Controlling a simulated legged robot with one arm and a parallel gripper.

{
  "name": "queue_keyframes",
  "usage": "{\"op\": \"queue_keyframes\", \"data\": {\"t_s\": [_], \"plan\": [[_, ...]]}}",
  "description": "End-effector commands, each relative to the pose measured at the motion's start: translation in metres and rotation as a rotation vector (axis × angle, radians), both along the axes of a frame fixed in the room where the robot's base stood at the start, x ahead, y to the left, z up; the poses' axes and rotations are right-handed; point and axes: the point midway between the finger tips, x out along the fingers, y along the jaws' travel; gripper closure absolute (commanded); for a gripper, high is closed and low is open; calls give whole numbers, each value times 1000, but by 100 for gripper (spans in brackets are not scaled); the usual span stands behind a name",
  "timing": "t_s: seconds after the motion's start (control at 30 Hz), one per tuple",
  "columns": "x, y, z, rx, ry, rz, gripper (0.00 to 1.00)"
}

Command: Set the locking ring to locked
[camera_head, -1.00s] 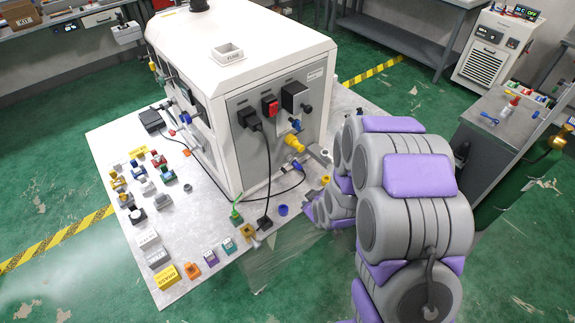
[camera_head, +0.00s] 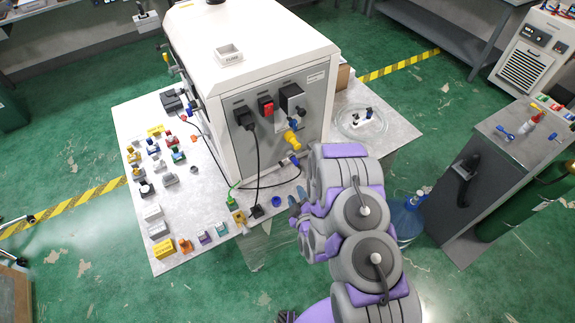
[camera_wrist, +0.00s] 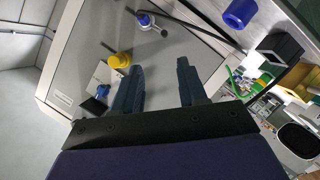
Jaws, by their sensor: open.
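The white machine (camera_head: 245,90) has a grey side panel with a yellow round fitting (camera_head: 292,138) and a blue-and-white fitting (camera_head: 291,161) low down. In the wrist view the yellow fitting (camera_wrist: 118,60) lies left of my fingers, and the blue-and-white fitting (camera_wrist: 146,20) lies beyond them. I cannot tell which part is the locking ring or how it is set. My gripper (camera_wrist: 160,68) is open, with nothing between its fingers. It is apart from both fittings; in the head view it is near the table's front right edge, partly hidden by my arm.
A loose blue ring (camera_head: 276,201) lies on the table (camera_head: 215,258) left of my gripper. A black cable (camera_head: 256,160) hangs from the panel. Several small coloured parts cover the table's left side. A clear dish (camera_head: 361,124) stands at the back right. A grey cabinet (camera_head: 470,190) stands farther right.

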Motion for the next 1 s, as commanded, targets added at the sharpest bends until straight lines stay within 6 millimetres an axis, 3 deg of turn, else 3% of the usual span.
{"op": "queue_keyframes", "data": {"t_s": [0.5, 0.73, 1.0], "plan": [[34, -2, -12, 17, -4, 0, 58], [54, 13, -19, 9, -3, 1, 58], [64, 19, -22, 4, -3, -1, 58]]}}
